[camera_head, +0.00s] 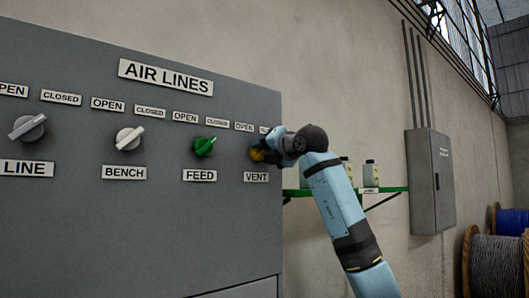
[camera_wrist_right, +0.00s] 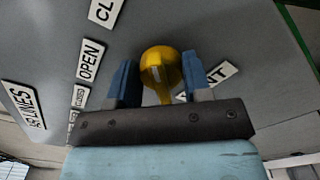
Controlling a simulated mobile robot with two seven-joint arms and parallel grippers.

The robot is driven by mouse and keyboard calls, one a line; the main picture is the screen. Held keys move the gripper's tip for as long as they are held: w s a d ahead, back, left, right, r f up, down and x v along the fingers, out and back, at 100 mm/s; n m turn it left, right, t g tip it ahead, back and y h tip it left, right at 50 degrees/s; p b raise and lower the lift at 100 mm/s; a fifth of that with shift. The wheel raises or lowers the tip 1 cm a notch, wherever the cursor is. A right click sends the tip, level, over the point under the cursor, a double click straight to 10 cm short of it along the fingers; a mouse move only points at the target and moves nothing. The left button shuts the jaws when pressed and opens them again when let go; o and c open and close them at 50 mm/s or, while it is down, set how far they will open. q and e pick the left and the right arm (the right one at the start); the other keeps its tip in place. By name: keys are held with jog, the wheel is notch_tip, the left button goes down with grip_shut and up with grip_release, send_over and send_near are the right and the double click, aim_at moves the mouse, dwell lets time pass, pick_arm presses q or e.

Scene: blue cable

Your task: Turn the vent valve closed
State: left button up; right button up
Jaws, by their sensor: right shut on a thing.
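The vent valve (camera_head: 256,155) is a yellow knob on the grey panel, above the VENT label (camera_head: 256,177). My right gripper (camera_head: 268,149) is at this valve and partly covers it in the head view. In the right wrist view the yellow valve (camera_wrist_right: 160,70) sits between the two blue fingers, and the gripper is shut on it. The OPEN plate (camera_head: 244,127) shows above the valve; the CLOSED plate beside it is mostly hidden by my gripper. Which way the handle points is hard to tell. My left gripper is out of view.
The FEED valve (camera_head: 204,146) is green and close to the left. The BENCH valve (camera_head: 129,138) and the LINE valve (camera_head: 27,128) are farther left. A green shelf (camera_head: 390,190) with small items, a grey wall box (camera_head: 430,180) and cable reels (camera_head: 495,262) are to the right.

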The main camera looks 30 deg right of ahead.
jog(key=shift+r, duration=0.1)
jog(key=o, duration=0.9)
jog(key=s+b, duration=0.1)
jog(key=s, duration=0.3)
jog(key=s+b, duration=0.1)
jog(key=s, duration=0.4)
jog(key=s+d+b, duration=0.1)
jog(key=s, duration=0.3)
jog(key=shift+s, duration=0.4)
jog(key=shift+w, duration=0.1)
